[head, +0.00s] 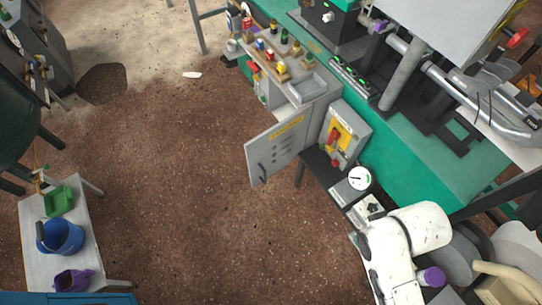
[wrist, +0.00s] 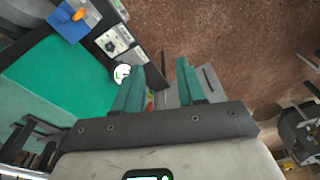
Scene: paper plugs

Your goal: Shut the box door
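The box (head: 320,110) is a grey cabinet at the teal bench's edge in the head view. Its grey door (head: 283,152) stands open, swung out to the left over the floor. The door has a yellow label, and a dark handle (head: 262,173) near its free edge. In the wrist view my gripper (wrist: 160,68) shows two teal fingers, apart, with nothing held between them. A grey panel, probably the door (wrist: 170,99), shows beyond the fingers, partly hidden by them; they look apart from it. My gripper's fingers cannot be made out in the head view.
A grey panel with a red lever (head: 334,137) and a round gauge (head: 359,179) stand right of the door. A white table (head: 92,235) is at left. Brown floor left of the door is clear.

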